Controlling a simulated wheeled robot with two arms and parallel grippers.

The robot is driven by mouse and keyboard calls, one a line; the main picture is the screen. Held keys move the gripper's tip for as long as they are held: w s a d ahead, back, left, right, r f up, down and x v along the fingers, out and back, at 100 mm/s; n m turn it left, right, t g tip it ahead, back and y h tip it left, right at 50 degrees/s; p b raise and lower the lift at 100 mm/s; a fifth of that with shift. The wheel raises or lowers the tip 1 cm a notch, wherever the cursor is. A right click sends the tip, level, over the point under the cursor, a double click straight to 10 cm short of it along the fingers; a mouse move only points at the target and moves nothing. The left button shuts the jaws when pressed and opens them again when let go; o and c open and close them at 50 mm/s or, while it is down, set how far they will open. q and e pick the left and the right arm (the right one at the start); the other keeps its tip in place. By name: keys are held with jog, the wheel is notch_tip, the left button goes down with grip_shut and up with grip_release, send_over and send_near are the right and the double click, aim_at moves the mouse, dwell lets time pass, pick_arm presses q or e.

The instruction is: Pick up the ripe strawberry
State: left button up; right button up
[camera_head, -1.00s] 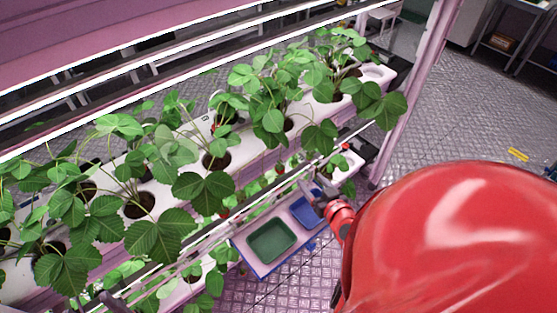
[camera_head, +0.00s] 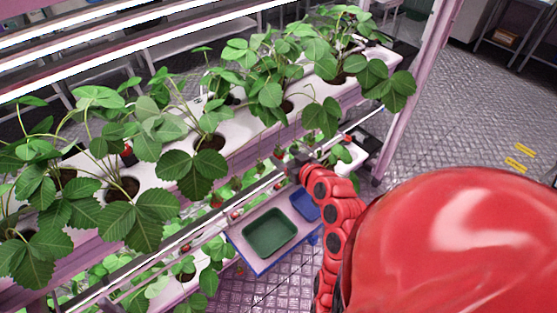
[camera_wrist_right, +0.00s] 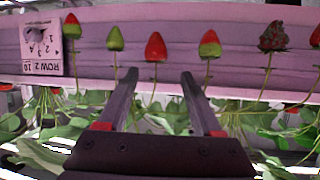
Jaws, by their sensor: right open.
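The ripe strawberry (camera_wrist_right: 155,47) is fully red and sits in the middle of a row of hanging berries in the right wrist view. Its thin stem runs down the picture between my fingers. My right gripper (camera_wrist_right: 160,74) is open, its two dark fingertips just short of the berry, one on either side of its line. Nothing is held. In the head view my right gripper (camera_head: 287,166) is small and dark at the rack's front edge, partly hidden by leaves and my red arm. My left gripper cannot be made out.
Neighbouring berries are a green one (camera_wrist_right: 115,39), a half-green one (camera_wrist_right: 210,45) and a dark, spoiled-looking one (camera_wrist_right: 272,37). A row label (camera_wrist_right: 41,44) is at the left. Below the rack are a green tray (camera_head: 270,233) and a blue tray (camera_head: 304,204).

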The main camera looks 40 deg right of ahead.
aim_at(279, 151)
jog(key=p+x, duration=0.2)
jog(key=x, duration=0.1)
jog(key=p+x, duration=0.1)
jog(key=x, duration=0.1)
jog(key=shift+d, duration=0.3)
jog(key=shift+w+f, duration=0.15)
jog(key=shift+f, duration=0.1)
jog(key=c, duration=0.8)
jog(key=shift+c, duration=0.2)
